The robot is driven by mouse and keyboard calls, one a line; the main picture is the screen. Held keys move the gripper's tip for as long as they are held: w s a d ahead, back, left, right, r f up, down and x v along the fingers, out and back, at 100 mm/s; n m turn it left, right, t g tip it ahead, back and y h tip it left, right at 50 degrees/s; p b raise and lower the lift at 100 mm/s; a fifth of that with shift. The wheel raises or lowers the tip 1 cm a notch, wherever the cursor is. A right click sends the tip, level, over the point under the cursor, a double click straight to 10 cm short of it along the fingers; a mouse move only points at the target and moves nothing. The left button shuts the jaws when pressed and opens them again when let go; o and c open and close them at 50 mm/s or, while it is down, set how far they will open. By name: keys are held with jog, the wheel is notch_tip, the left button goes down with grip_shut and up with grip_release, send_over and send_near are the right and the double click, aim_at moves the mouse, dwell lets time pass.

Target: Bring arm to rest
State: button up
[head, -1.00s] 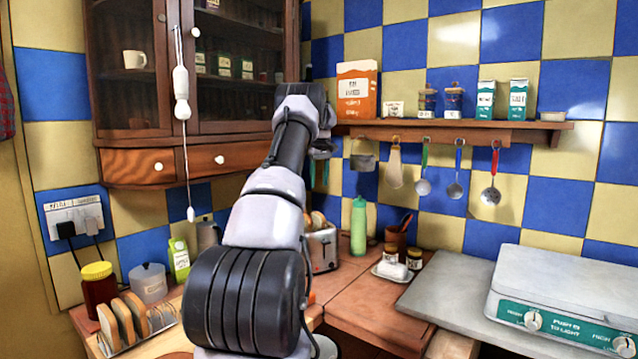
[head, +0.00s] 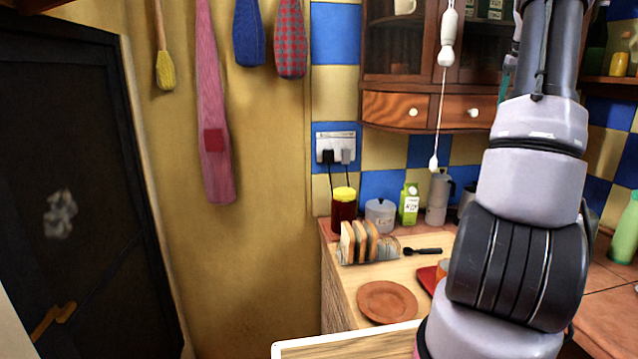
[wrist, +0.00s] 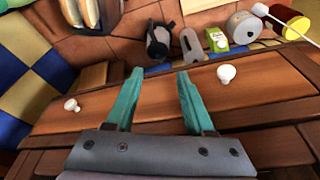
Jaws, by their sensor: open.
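My arm rises on the right side of the head view, and its end runs up past the top edge there. My gripper (wrist: 155,85) shows in the wrist view with its two teal fingers spread apart and nothing between them. The fingers are in front of a wooden drawer front with white knobs (wrist: 226,73). The same drawers (head: 455,110) of the wall cabinet show in the head view, left of my arm. I cannot tell whether the fingers touch the cabinet.
Below the cabinet, the counter holds a toast rack (head: 367,243), a yellow-lidded jar (head: 343,212), a green carton (head: 409,205), a moka pot (head: 438,198) and a brown plate (head: 387,301). A light pull cord (head: 441,110) hangs near my arm. A dark door (head: 75,190) stands at the left.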

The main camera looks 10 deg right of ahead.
jog(key=s+a+r+t, duration=0.1)
jog(key=s+a+r, duration=0.1)
jog(key=a, duration=0.8)
jog(key=s+a+r+t, duration=0.1)
jog(key=s+a+r, duration=0.1)
jog(key=a, duration=0.7)
jog(key=s+a+r, duration=0.2)
jog(key=a, duration=0.8)
jog(key=s+a+f+t+y, duration=0.1)
jog(key=s+a+f, duration=0.2)
jog(key=s+a, duration=0.5)
jog(key=s+a+f+t+y, duration=0.1)
jog(key=s+a+f, duration=0.3)
jog(key=s+a, duration=0.5)
jog(key=shift+s+y, duration=0.4)
jog(key=shift+y, duration=0.1)
